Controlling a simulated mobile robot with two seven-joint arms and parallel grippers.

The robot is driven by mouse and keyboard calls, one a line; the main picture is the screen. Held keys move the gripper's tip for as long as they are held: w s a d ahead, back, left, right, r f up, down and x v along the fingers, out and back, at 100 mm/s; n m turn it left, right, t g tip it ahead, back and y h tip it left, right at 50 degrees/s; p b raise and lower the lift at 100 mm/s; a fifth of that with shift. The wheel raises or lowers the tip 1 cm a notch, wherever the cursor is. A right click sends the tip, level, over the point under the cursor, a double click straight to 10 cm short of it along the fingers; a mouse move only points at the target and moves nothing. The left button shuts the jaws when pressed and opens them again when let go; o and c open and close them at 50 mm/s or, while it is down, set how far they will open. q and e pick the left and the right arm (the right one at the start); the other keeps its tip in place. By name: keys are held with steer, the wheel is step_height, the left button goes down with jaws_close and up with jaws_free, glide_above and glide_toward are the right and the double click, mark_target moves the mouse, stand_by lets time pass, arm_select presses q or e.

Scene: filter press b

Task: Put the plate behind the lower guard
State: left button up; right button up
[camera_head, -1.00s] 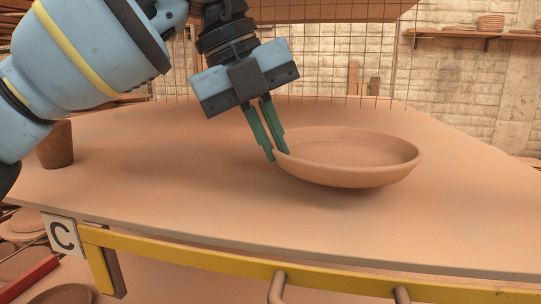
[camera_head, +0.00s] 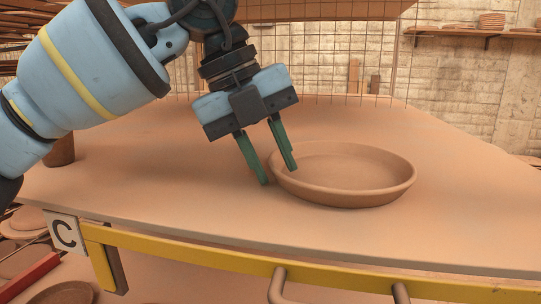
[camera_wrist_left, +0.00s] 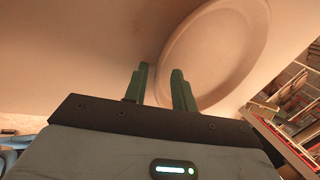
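The plate (camera_head: 345,185) is a shallow, round, clay-coloured dish. It sits flat and upright on the shelf board, behind the yellow guard rail (camera_head: 230,263) along the front edge. My left gripper (camera_head: 278,176) is at the plate's left rim with its green fingers spread. One finger is outside the rim and the other is over the inside, with gaps beside the rim. In the left wrist view the plate (camera_wrist_left: 215,50) shows beyond the fingers, its rim between them. My right gripper is not in view.
A clay pot (camera_head: 60,151) stands at the left of the board, partly behind my left arm. A "C" sign (camera_head: 64,234) marks the rail's left end. Wire mesh stands behind the board. The board right of the plate is clear.

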arm_select(q)
steer(key=v, duration=1.2)
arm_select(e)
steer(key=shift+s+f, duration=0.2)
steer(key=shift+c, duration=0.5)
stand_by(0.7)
